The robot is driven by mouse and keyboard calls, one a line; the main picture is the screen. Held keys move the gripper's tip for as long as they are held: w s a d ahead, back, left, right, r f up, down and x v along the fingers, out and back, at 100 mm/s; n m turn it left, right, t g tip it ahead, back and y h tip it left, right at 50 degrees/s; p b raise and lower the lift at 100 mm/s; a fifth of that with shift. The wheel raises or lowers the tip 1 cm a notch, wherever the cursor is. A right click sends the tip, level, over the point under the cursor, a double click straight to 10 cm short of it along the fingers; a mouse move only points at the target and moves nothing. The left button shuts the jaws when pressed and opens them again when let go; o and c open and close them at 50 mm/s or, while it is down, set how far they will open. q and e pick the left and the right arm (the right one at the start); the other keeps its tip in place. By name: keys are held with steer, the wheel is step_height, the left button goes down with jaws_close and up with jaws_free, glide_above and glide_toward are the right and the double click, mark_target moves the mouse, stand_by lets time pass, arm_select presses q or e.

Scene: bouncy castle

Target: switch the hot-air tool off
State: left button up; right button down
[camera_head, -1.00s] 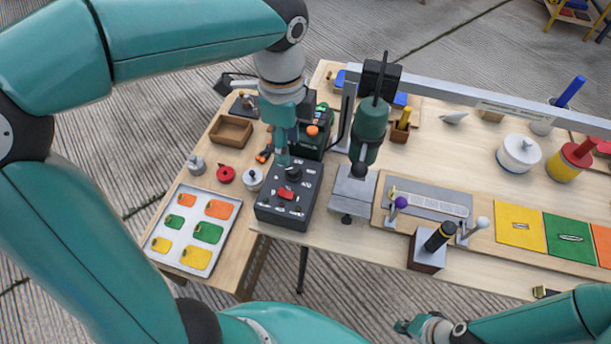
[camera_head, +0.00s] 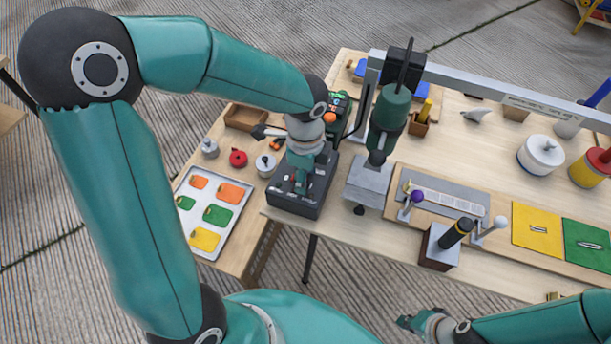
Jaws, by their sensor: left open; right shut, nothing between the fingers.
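The hot-air tool (camera_head: 390,112), a dark green cylinder with a black top, hangs nozzle down in a stand over a grey metal block. My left gripper (camera_head: 301,181) is open, pointing down over the control box. It covers the dial and most of the red switch, so I cannot tell the switch's position or whether the fingers touch it. My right gripper (camera_head: 408,322) is shut and empty, low in front of the table.
A tray (camera_head: 214,247) of coloured tags lies left of the box, with small pots and a wooden tray (camera_head: 246,117) behind. A grey rail (camera_head: 470,90) runs right from the stand. A dark block with an upright black handle (camera_head: 440,245) stands at the front right.

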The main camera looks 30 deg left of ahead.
arm_select(q)
steer(key=shift+f, duration=0.4)
steer(key=shift+c, duration=0.4)
jaws_close()
